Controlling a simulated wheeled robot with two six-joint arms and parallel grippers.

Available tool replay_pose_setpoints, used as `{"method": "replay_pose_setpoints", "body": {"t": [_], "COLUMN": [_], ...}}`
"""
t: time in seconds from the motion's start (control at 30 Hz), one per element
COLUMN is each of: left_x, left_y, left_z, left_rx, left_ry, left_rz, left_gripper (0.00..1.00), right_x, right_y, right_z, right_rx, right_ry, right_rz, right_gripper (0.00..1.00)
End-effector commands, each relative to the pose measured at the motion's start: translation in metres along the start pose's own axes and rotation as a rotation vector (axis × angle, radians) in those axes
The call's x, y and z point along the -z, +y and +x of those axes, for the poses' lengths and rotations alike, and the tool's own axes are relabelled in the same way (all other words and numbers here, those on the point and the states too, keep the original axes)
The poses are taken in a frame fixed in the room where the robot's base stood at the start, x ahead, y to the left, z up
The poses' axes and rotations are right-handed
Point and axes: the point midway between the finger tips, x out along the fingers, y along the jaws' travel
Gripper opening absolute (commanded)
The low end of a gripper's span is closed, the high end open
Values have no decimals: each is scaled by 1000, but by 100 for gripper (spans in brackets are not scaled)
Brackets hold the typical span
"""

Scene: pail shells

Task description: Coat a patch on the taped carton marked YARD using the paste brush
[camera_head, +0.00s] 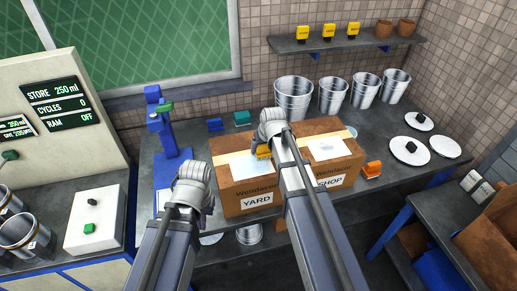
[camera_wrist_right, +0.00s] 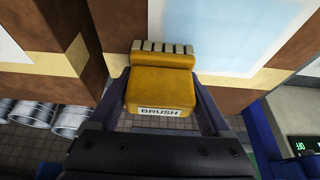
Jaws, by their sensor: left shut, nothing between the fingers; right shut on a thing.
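The taped carton marked YARD (camera_head: 235,195) stands on the dark counter, with a pale patch (camera_head: 240,166) on its top; the patch also shows in the right wrist view (camera_wrist_right: 225,30). My right gripper (camera_head: 265,148) is shut on the yellow paste brush (camera_wrist_right: 160,92), labelled BRUSH, over the YARD carton's top. The brush's bristle end points toward the pale patch; I cannot tell whether it touches the carton. My right forearm hides part of both cartons. My left gripper (camera_head: 190,205) is shut and empty, in front of the YARD carton's left side.
The carton marked SHOP (camera_head: 345,170) stands just right of the YARD carton, with a pale patch on top. Several metal pails (camera_head: 293,98) line the back. An orange tool (camera_head: 372,169) and round lids (camera_head: 410,150) lie right. A blue press (camera_head: 165,130) stands left.

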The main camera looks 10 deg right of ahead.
Motion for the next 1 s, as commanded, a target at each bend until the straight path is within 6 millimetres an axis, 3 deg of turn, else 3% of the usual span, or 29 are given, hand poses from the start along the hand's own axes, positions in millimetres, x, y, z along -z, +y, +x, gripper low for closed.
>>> {"method": "replay_pose_setpoints", "body": {"t": [0.37, 1.0], "left_x": [0, -4], "left_y": [0, -6], "left_z": [-4, -61], "left_rx": [0, 0], "left_ry": [0, 0], "left_rz": [0, 0], "left_gripper": [0, 0], "right_x": [1, 23], "right_y": [2, 1], "right_z": [-4, -57], "right_rx": [-4, -2], "right_ry": [-3, -1], "right_rz": [-1, -1], "right_gripper": [37, 37]}}
